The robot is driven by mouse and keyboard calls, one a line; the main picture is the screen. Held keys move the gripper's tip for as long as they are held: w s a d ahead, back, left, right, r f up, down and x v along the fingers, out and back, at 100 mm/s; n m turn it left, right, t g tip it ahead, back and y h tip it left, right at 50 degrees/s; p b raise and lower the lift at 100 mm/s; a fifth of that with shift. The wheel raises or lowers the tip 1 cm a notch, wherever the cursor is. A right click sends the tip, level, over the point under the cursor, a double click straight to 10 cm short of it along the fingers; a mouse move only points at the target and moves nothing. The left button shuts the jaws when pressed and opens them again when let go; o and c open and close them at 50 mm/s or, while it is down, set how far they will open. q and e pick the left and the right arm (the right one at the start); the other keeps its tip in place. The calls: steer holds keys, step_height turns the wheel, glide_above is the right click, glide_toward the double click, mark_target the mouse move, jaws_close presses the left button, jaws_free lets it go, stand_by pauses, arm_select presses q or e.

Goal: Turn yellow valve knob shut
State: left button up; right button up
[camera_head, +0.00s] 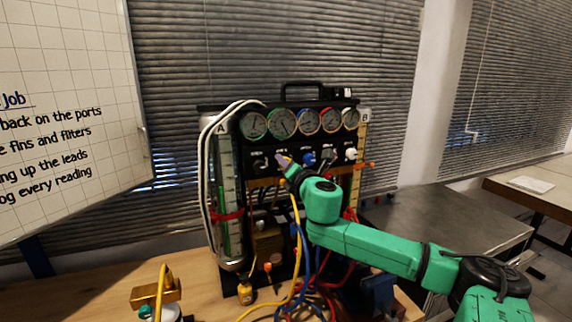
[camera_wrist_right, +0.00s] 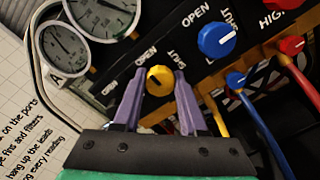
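The yellow valve knob (camera_wrist_right: 159,80) sits on the black panel between printed OPEN and SHUT labels. My right gripper (camera_wrist_right: 159,76) has its two purple fingers on either side of the knob, apart, with what look like narrow gaps to it. Whether either finger touches the knob is hard to tell. In the head view my right gripper (camera_head: 284,160) reaches the panel below the gauges and hides most of the knob. My left gripper is not in view.
A blue knob (camera_wrist_right: 217,39) and a red knob (camera_wrist_right: 291,45) sit to the right of the yellow one. Round gauges (camera_head: 283,122) line the rig above. Yellow, blue and red hoses hang below. A brass block (camera_head: 156,293) stands at the table's lower left.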

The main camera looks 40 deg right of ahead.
jaws_close()
steer(key=shift+m, duration=0.3)
steer(key=m, duration=0.3)
steer(key=shift+f+b, duration=0.1)
steer(key=shift+b, duration=0.3)
steer(key=m, duration=0.4)
steer(key=shift+m, duration=0.4)
steer(key=m, duration=0.5)
steer(key=shift+m, duration=2.3)
